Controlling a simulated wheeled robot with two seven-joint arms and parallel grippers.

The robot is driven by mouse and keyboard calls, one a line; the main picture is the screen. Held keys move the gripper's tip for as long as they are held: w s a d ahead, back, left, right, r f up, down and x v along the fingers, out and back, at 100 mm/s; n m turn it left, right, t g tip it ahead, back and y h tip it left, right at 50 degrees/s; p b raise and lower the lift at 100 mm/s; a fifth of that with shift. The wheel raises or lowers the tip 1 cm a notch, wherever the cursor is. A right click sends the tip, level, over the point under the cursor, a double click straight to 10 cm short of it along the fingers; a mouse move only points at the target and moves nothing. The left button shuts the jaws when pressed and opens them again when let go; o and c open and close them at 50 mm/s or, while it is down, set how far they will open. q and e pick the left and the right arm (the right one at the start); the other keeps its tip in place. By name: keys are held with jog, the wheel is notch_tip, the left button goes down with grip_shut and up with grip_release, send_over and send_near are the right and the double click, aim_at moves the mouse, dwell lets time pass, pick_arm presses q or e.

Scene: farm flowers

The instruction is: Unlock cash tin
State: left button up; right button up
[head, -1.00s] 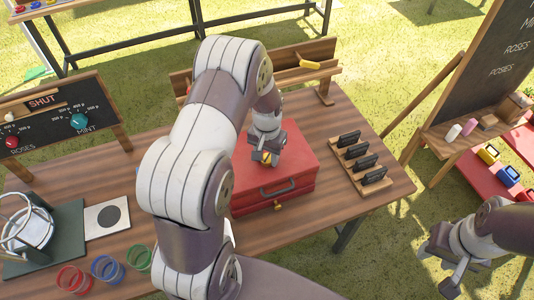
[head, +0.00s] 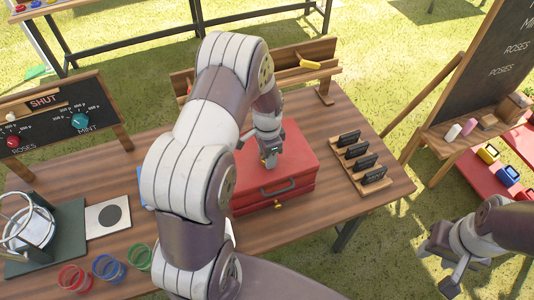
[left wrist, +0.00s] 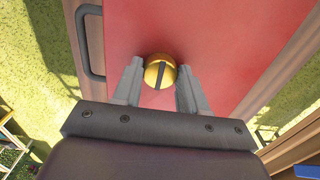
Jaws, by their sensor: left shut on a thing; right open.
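The red cash tin (head: 296,160) stands closed on the wooden table, with a dark handle (head: 277,190) and a small brass piece (head: 277,204) on its front. A round brass knob with a dark slot (left wrist: 160,72) is on the tin's lid in the left wrist view. My left gripper (head: 267,160) points down at the lid and is shut on this knob, one finger on each side. In the head view the gripper mostly hides the knob. My right gripper (head: 444,268) is open and empty, off the table at the lower right.
A wooden rack with black tags (head: 360,160) stands right of the tin. Red, blue and green rings (head: 108,268) and a card with a dark disc (head: 107,216) lie to the left. A wooden trough (head: 300,65) stands behind. A chalkboard (head: 490,75) stands at the right.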

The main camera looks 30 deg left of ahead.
dwell(0.4)
pick_arm(q)
jog(key=o, duration=1.1)
jog(key=shift+c, duration=0.2)
jog(key=shift+w+r, duration=0.1)
jog(key=shift+r, duration=0.05)
notch_tip(320, 180, up, 12)
jog(key=b, duration=0.2)
jog(key=shift+r, duration=0.2)
